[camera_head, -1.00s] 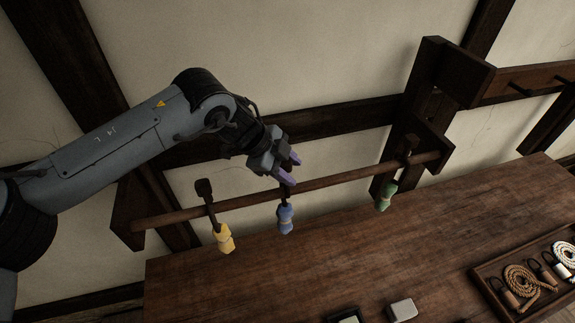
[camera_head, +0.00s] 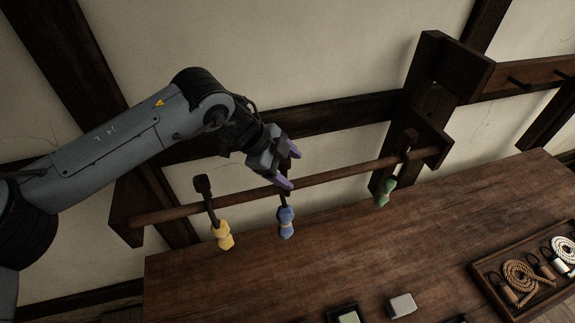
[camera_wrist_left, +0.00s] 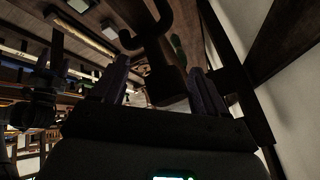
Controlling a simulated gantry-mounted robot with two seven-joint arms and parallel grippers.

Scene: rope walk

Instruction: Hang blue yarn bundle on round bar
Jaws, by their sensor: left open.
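The blue yarn bundle (camera_head: 286,223) hangs below the round bar (camera_head: 345,172), near the bar's middle, on a dark hanger. The hanger's top is partly hidden by my left gripper (camera_head: 291,167). This gripper is open, its purple fingers at the bar just above the blue bundle. In the left wrist view, a dark hooked piece (camera_wrist_left: 152,35) stands between the two spread fingers, apart from them as far as I can see. The blue yarn itself is not visible there.
A yellow bundle (camera_head: 223,234) hangs left of the blue one, and a green bundle (camera_head: 385,192) hangs to the right. Below is a wooden table (camera_head: 240,280), mostly clear in the middle. A tray (camera_head: 490,294) with rope coils is at the right. A pale block (camera_head: 402,305) lies in front.

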